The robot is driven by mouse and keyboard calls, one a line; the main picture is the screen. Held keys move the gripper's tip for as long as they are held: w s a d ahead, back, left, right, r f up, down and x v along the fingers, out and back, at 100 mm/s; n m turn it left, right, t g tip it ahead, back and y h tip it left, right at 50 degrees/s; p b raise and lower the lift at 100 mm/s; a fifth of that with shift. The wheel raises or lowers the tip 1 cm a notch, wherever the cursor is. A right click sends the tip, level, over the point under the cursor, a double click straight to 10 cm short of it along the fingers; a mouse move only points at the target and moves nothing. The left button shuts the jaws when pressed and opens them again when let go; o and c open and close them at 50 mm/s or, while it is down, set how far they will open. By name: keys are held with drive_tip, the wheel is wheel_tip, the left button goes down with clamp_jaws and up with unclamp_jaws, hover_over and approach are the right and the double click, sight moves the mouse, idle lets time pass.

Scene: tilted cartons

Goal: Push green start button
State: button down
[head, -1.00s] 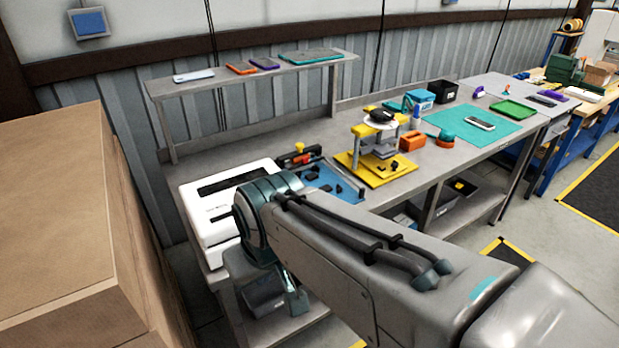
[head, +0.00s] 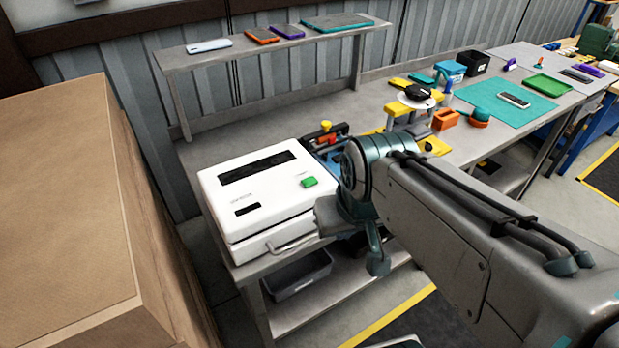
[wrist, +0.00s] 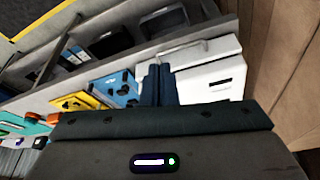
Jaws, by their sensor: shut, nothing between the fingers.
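A white box-shaped machine (head: 255,195) sits at the near left end of the grey workbench in the head view. Its green button (head: 309,182) is on the top face, near the right edge, with dark slots to its left. My gripper (wrist: 158,72) shows in the wrist view with its two dark fingers together and nothing held. The white machine (wrist: 215,78) is just beyond and right of the fingers there. The green button cannot be made out in the wrist view. In the head view my arm is right of the machine, and the fingertips cannot be made out.
A raised shelf (head: 275,45) with several flat devices runs behind the machine. A large carton (head: 70,200) stands at the left. A grey bin (head: 297,274) is below.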

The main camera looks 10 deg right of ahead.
drive_tip(key=w+f+m+t+y+b, duration=0.1)
drive_tip(key=w+m+t+y, duration=0.2)
drive_tip(key=w, duration=2.3)
drive_tip(key=shift+w+d+f+m+t, duration=0.15)
drive_tip(key=shift+w+d+m+t, duration=0.25)
drive_tip(key=shift+m+t, duration=0.35)
drive_tip(key=shift+s+f, duration=0.15)
drive_tip(key=shift+f, duration=0.05)
drive_tip(key=b, duration=0.6)
hover_over(312, 183)
wheel_tip(312, 183, down, 7)
drive_tip(key=shift+r, duration=0.1)
drive_tip(key=shift+f+y+b, duration=0.3)
drive_tip(key=shift+f+b, duration=0.55)
drive_tip(key=shift+b, duration=0.15)
drive_tip(key=shift+f, duration=0.1)
drive_tip(key=shift+f+b, duration=0.3)
drive_tip(key=shift+b, duration=0.4)
